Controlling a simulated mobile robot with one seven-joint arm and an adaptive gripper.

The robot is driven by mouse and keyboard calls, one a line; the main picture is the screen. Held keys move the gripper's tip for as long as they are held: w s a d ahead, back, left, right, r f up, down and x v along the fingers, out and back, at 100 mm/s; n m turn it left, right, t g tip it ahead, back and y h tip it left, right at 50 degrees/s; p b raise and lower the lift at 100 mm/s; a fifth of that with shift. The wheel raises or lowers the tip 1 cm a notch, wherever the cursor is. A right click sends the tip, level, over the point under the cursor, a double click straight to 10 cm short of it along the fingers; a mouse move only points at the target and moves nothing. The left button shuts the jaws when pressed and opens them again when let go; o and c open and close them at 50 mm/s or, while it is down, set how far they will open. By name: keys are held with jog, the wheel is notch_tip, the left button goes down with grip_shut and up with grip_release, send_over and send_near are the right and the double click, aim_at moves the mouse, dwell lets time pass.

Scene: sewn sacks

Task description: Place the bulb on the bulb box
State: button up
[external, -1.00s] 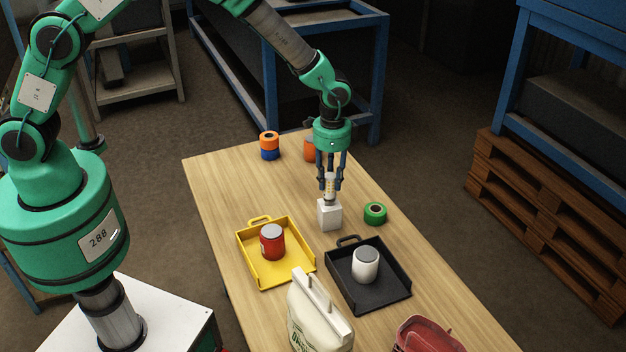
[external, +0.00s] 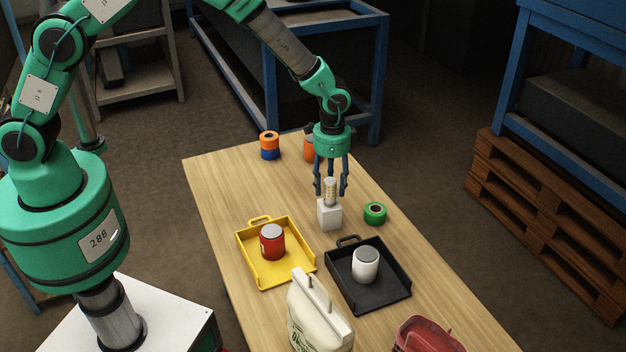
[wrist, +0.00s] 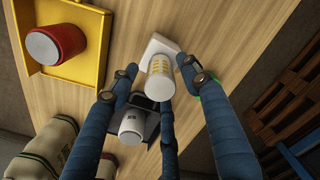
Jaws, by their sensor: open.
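The bulb (external: 330,190) is a pale upright cylinder with yellowish marks. It stands on top of the white bulb box (external: 329,215) on the wooden table. In the wrist view the bulb (wrist: 161,79) points toward the camera, with the box (wrist: 160,47) behind it. My gripper (external: 330,190) is open, with its blue fingers spread around the bulb and apart from it. In the wrist view the fingers (wrist: 160,85) also show spread, with the bulb between them.
A yellow tray (external: 287,275) holds a red can (external: 272,242). A black tray (external: 377,300) holds a white can (external: 365,265). A green tape roll (external: 375,213) lies right of the box. An orange-and-blue stack (external: 269,146) stands at the back. Sacks (external: 318,318) stand at the front.

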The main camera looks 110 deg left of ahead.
notch_tip(320, 180, up, 12)
jog(key=shift+r+p, duration=0.15)
jog(key=shift+p, duration=0.2)
dwell(0.5)
dwell(0.7)
